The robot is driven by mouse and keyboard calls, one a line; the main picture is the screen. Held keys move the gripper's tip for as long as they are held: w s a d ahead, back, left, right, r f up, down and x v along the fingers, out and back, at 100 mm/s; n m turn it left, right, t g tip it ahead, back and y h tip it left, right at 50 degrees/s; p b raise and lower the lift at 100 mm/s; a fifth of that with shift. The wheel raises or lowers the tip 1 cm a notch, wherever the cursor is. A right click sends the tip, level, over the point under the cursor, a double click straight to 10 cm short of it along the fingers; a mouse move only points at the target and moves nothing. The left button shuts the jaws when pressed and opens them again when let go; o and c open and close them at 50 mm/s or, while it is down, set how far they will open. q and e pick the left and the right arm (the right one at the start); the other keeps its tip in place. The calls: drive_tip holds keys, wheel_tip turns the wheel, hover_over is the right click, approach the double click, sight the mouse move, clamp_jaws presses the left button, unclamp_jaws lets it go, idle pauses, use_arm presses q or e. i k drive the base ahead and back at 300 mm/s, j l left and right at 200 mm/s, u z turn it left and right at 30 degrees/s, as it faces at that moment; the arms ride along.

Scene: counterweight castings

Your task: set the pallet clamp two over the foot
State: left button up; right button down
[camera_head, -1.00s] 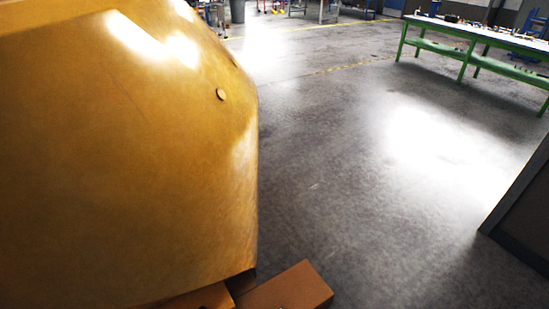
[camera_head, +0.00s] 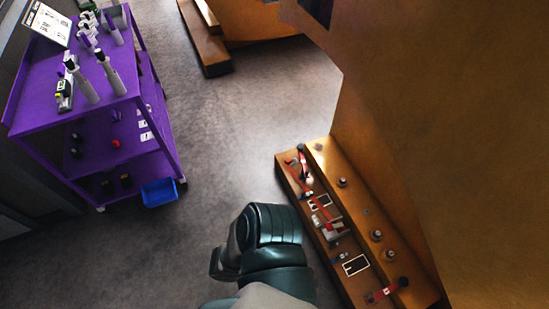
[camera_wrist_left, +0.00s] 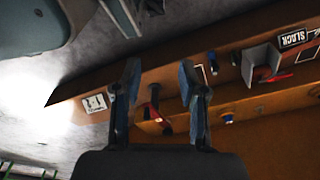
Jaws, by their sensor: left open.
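The casting's foot (camera_head: 362,217) is a long orange-brown ledge along the bottom of the large casting (camera_head: 440,120). A red-handled clamp (camera_head: 303,168) is at its far end, and a grey clamp with red parts (camera_head: 330,228) is nearer its middle. I cannot tell which is clamp two. In the left wrist view my left gripper (camera_wrist_left: 159,68) is open and empty, its fingers pointing over the foot (camera_wrist_left: 225,30). A red-handled piece (camera_wrist_left: 153,103) shows between the fingers; a grey bracket (camera_wrist_left: 262,62) is to the right. My right gripper is out of view.
Dark-framed cards (camera_head: 356,265) and bolt heads (camera_head: 377,235) are on the foot. A "SLACK" label (camera_wrist_left: 294,37) shows in the wrist view. A purple cart (camera_head: 90,120) with bottles and a blue bin (camera_head: 159,192) stands left. Floor (camera_head: 235,130) between is clear.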

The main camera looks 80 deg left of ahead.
sight(303, 160)
drive_tip(key=j+u, duration=0.1)
drive_tip(key=u, duration=2.3)
drive_tip(key=i+j+z, duration=0.25)
drive_tip(key=i+j, duration=1.9)
drive_tip(key=j, duration=0.1)
